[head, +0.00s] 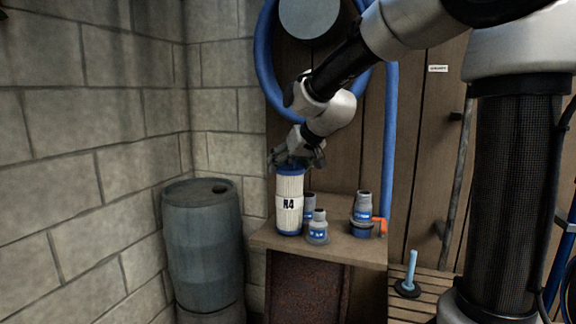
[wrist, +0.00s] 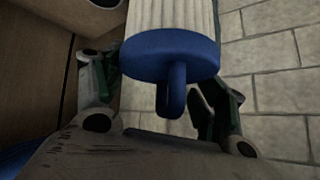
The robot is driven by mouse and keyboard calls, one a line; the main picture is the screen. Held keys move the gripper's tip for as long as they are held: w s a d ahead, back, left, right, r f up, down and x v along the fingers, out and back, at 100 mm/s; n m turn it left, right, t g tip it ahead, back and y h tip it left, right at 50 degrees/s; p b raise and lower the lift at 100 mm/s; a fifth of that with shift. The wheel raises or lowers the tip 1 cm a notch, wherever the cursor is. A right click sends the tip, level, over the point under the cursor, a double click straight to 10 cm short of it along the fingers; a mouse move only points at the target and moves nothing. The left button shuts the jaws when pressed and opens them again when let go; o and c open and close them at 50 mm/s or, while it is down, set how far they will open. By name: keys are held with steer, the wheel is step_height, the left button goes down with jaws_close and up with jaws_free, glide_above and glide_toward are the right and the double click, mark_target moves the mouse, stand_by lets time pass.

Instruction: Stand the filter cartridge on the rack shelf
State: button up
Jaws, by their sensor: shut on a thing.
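The filter cartridge (head: 290,188) is a white pleated cylinder with blue end caps and a dark label that seems to read R4. It is upright at the left part of a wooden tabletop (head: 262,240); I cannot tell whether its base touches. My gripper (head: 297,162) is above it, pointing down, shut on the blue handle at its top. In the wrist view the blue cap (wrist: 170,52) and its handle loop show between the fingers (wrist: 168,98). I see no shelf clearly marked as a rack shelf.
Grey-blue fittings (head: 317,228) stand close right of the cartridge, and another fitting (head: 362,208) with an orange handle stands further right. A blue barrel (head: 205,245) is at the left. A slatted wooden bench (head: 400,308) holds a blue-handled tool (head: 410,272).

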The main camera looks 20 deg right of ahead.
steer(key=o, duration=1.5)
steer(key=shift+f, duration=0.1)
